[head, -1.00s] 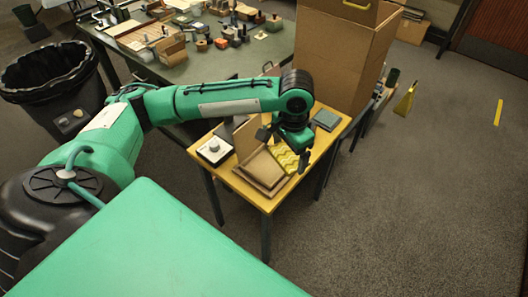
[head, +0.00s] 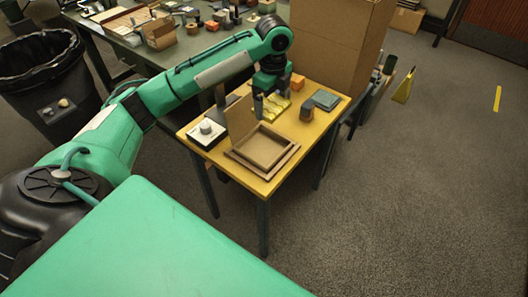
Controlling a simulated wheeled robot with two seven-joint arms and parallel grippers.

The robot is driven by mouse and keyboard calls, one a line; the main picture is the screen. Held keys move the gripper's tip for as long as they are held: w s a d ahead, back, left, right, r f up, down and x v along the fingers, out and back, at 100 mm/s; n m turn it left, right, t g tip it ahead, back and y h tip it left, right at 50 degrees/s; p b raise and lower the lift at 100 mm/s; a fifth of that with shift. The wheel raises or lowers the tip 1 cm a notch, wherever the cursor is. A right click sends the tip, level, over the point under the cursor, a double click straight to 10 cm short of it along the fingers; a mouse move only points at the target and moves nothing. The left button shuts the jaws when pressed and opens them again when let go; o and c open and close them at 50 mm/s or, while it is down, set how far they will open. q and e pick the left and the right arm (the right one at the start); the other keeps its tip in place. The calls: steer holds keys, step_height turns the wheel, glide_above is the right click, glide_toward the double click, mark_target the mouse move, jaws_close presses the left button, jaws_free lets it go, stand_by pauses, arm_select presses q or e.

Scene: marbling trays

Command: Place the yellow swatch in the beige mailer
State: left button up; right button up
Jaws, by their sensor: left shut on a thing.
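The yellow swatch (head: 274,108) is a wavy-patterned piece in the head view. It is at my left gripper (head: 270,102), which is shut on it and points down over the back part of the small yellow table. The gripper fingers hide part of the swatch, and I cannot tell how far it is above the tabletop. The beige mailer (head: 265,149) is a shallow open box with its lid raised on the left side. It lies in front of the gripper, and its visible inside is empty. My right gripper is out of view.
On the yellow table (head: 255,187), a white device with a knob (head: 206,134) stands left of the mailer. A dark block (head: 306,110), a grey-green pad (head: 326,99) and an orange block (head: 297,82) are at the right. A large cardboard box (head: 335,45) stands behind.

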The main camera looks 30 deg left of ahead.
mark_target(270, 154)
arm_select(q)
step_height(270, 154, down, 20)
stand_by(0.5)
steer(key=shift+f, duration=0.1)
steer(key=o, duration=0.7)
step_height(270, 154, up, 12)
steer(key=shift+r, duration=0.15)
stand_by(0.3)
